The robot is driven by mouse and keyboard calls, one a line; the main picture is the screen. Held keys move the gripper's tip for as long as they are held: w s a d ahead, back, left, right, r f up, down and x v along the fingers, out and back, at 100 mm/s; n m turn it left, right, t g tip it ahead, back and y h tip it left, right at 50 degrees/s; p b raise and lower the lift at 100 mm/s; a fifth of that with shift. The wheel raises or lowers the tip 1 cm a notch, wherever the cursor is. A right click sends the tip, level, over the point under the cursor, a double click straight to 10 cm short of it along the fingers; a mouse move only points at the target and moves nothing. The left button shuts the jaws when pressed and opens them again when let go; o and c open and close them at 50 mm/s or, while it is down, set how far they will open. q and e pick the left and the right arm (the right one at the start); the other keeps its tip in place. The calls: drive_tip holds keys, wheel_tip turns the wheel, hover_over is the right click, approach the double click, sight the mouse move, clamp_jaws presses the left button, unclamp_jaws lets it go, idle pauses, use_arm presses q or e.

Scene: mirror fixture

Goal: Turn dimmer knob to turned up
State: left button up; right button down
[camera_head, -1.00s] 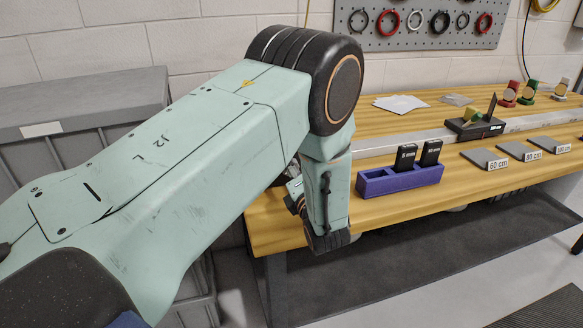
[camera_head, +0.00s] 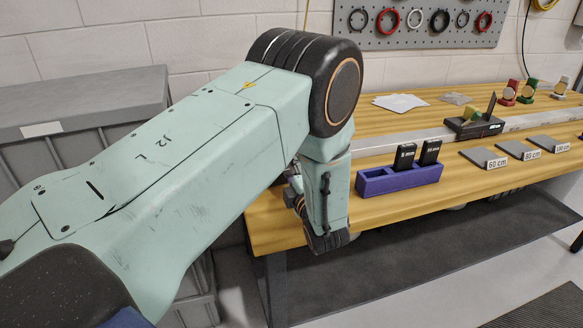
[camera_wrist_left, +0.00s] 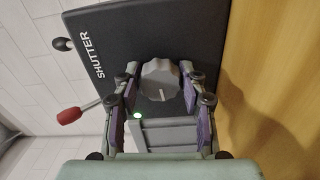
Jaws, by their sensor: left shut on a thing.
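The dimmer knob (camera_wrist_left: 160,82) is a grey, ridged knob with a pale pointer mark, on a dark panel (camera_wrist_left: 185,25) lettered SHUTTER in the left wrist view. My left gripper (camera_wrist_left: 159,76) is shut on the knob, with one purple-padded finger on each side of it. The fingers hide parts of the knob's sides. My right gripper is not in view.
A lever with a red handle (camera_wrist_left: 69,116) and a lit green light (camera_wrist_left: 137,116) are near the knob. On the wooden bench (camera_head: 400,212), a purple holder (camera_head: 400,181) with black blocks and a metal rail (camera_head: 400,141) lie to the right of my arm.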

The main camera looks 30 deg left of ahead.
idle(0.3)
use_arm(q)
drive_tip(key=o, duration=1.2)
drive_tip(key=shift+c, duration=0.2)
drive_tip(key=v, duration=0.7)
drive_tip(key=shift+s+d, duration=0.1)
drive_tip(key=shift+s, duration=0.1)
